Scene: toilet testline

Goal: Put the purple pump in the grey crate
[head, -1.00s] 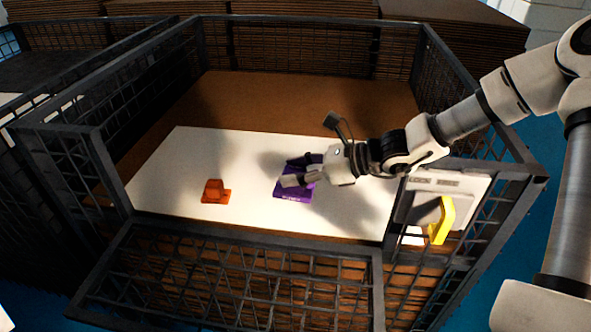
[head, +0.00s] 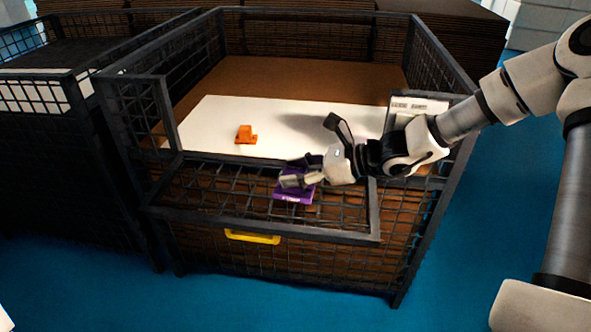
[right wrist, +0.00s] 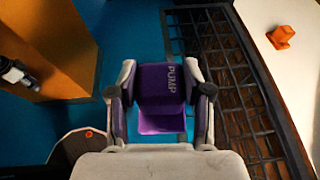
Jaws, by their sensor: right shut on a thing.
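The purple pump (head: 293,190) is a small block with "PUMP" printed on it. My right gripper (head: 295,174) is shut on it and holds it in front of the white board, over the folded-down front panel of the mesh cage. In the right wrist view the pump (right wrist: 165,88) sits between the two fingers, with the blue floor below it and the mesh to its right. I cannot make out a grey crate in these views.
The dark mesh cage (head: 168,115) holds a white board (head: 215,118) with an orange part (head: 245,134) and a pale case (head: 415,108). A yellow handle (head: 252,237) is low on its front. Another dark cage stands left. Blue floor (head: 480,240) is open at right.

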